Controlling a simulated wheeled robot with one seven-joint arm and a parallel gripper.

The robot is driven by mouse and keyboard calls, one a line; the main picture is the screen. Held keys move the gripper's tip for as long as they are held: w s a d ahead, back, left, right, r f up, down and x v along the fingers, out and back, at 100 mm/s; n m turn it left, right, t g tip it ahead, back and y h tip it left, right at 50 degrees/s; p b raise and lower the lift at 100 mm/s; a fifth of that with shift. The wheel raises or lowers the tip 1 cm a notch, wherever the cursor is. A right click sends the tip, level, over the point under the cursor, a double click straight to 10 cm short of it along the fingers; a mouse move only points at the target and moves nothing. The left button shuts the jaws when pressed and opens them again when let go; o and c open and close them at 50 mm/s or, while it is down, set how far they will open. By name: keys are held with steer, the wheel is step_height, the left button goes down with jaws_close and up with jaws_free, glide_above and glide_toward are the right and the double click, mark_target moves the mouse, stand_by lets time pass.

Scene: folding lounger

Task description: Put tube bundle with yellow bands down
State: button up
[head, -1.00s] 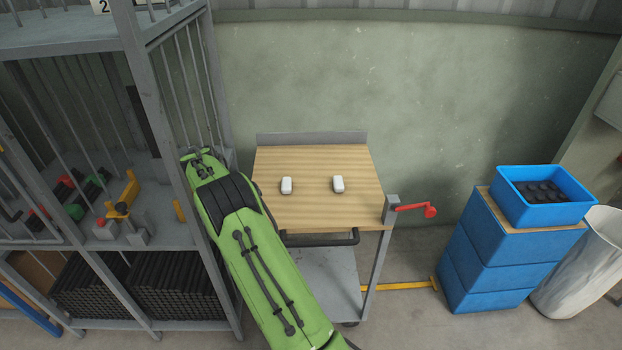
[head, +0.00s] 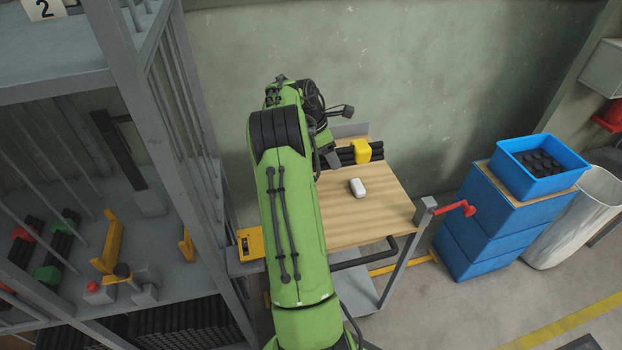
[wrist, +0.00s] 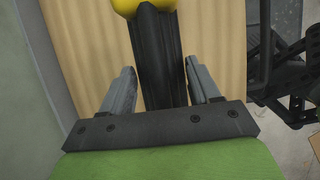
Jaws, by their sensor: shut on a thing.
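The tube bundle with yellow bands is a set of black tubes. In the head view one yellow band (head: 361,151) shows at the back of the cart's wooden top (head: 385,210). In the wrist view the black tubes (wrist: 153,50) run between the fingers of my gripper (wrist: 160,78), with a yellow band at the top edge. My gripper is shut on the bundle. The bundle is over the wooden top; I cannot tell whether it touches it. My arm hides the bundle's left part in the head view.
A white rounded object (head: 358,188) lies on the wooden top in front of the bundle. A red-handled crank (head: 458,209) sticks out at the cart's right. Blue crates (head: 480,225) stand further right. A grey rack (head: 160,150) with bars stands close on the left.

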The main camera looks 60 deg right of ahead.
steer(key=f+b, duration=0.1)
steer(key=f, duration=0.2)
steer(key=f+b, duration=0.1)
steer(key=f, duration=0.5)
steer(key=shift+s+f+b, duration=0.3)
steer(key=shift+s+b, duration=0.05)
steer(key=shift+b, duration=0.05)
steer(key=shift+f, duration=0.15)
steer(key=shift+f, duration=0.3)
steer(key=o, duration=1.5)
